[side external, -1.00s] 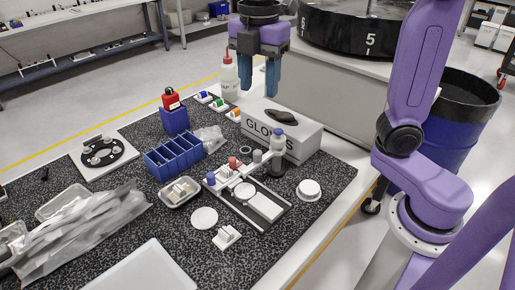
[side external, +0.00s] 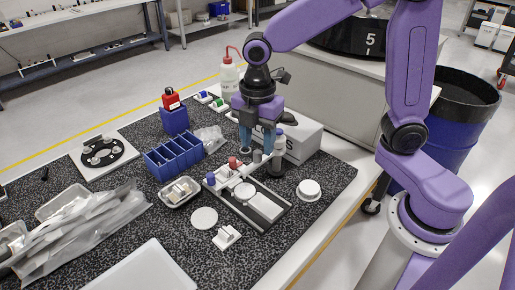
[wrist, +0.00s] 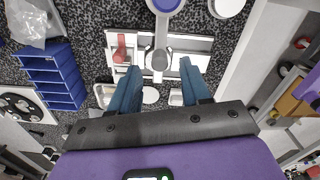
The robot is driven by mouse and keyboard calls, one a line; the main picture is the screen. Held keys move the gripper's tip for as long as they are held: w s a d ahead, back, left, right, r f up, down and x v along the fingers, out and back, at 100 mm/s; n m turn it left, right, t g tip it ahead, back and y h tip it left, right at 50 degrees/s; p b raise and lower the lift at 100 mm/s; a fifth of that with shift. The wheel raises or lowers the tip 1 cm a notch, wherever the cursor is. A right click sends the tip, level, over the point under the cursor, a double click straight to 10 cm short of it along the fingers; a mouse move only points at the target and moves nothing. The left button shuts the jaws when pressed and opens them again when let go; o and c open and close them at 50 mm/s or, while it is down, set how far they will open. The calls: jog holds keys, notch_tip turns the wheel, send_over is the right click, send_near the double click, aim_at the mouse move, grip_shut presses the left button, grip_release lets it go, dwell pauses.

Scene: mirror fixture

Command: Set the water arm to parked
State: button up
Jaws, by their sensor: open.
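The mirror fixture (side external: 222,187) stands on the dark speckled mat, with a blue knob (side external: 211,175), a red knob (side external: 233,162) and a grey knob (side external: 257,156). The red part also shows in the wrist view (wrist: 121,45). In the wrist view a pale grey arm (wrist: 162,35) runs from a rounded end (wrist: 158,60) to the disc (wrist: 166,4). I cannot tell which part is the water arm. My gripper (side external: 257,149) is open, pointing down just above the grey knob, whose end appears between the fingertips (wrist: 160,68).
Blue bins (side external: 173,158) stand left. A white round disc (side external: 308,190) lies right. A wash bottle (side external: 229,78) is behind.

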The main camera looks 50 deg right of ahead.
jog(key=shift+f, duration=1.45)
grip_shut()
jog(key=w+d+m, duration=0.7)
jog(key=m, duration=1.1)
jog(key=shift+w+d, duration=0.1)
jog(key=shift+d, duration=0.1)
